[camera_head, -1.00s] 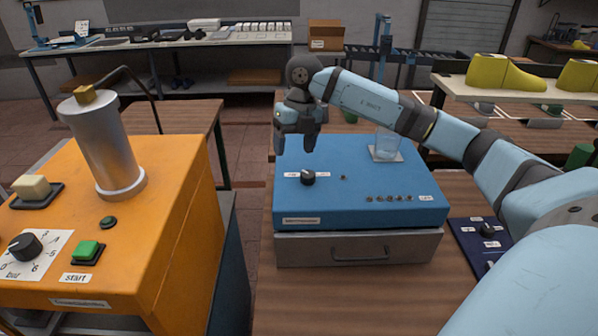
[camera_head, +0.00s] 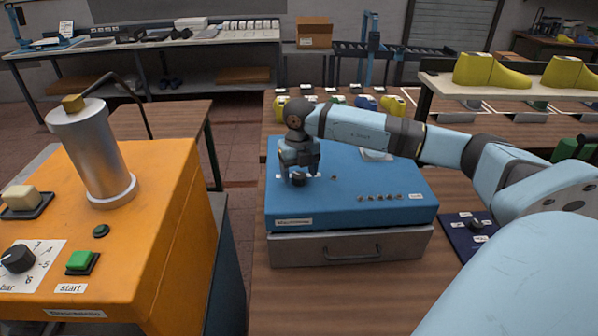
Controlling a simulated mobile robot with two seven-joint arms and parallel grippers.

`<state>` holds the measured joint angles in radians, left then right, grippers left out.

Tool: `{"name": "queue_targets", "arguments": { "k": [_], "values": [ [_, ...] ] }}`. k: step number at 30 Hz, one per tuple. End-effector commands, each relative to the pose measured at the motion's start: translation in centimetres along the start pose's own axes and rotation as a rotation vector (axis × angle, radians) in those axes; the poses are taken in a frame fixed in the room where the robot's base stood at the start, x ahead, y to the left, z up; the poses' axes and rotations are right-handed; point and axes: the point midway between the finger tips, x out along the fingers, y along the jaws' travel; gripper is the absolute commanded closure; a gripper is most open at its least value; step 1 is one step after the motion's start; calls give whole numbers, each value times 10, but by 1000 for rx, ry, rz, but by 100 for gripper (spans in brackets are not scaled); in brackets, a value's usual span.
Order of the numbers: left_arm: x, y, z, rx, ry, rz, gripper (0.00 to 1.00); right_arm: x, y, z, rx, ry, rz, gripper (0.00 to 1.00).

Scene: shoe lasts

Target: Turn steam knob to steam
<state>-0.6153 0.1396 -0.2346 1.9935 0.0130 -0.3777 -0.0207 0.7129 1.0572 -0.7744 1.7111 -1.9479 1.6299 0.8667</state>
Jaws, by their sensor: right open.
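A black steam knob (camera_head: 299,180) stands on the top of the blue machine box (camera_head: 350,204), near its left side. Small white labels lie beside it, too small to read. My right gripper (camera_head: 300,173) points down over the knob, open, with its fingers around or just beside it. I cannot tell whether the fingers touch it. The gripper hides part of the knob and its labels. My left gripper is not in view.
An orange machine (camera_head: 150,200) with a metal cylinder (camera_head: 92,152), a black dial (camera_head: 17,259) and a green start button (camera_head: 80,260) stands at left. A dark blue panel (camera_head: 463,229) lies at right. Yellow shoe lasts (camera_head: 490,70) stand on the shelf behind.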

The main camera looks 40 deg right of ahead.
Motion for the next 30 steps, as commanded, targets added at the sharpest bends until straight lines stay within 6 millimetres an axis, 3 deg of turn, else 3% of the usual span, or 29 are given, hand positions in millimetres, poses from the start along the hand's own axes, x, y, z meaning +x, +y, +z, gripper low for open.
{"name": "queue_targets", "arguments": {
  "k": [12,18,19,30],
  "values": [
    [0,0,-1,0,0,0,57,9,0,0,0,0,0,32],
    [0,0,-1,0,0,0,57,9,0,0,0,0,1,78],
    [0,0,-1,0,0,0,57,9,0,0,0,0,1,81],
    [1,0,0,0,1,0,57,9,0,0,55,0,1,81]
  ]
}}
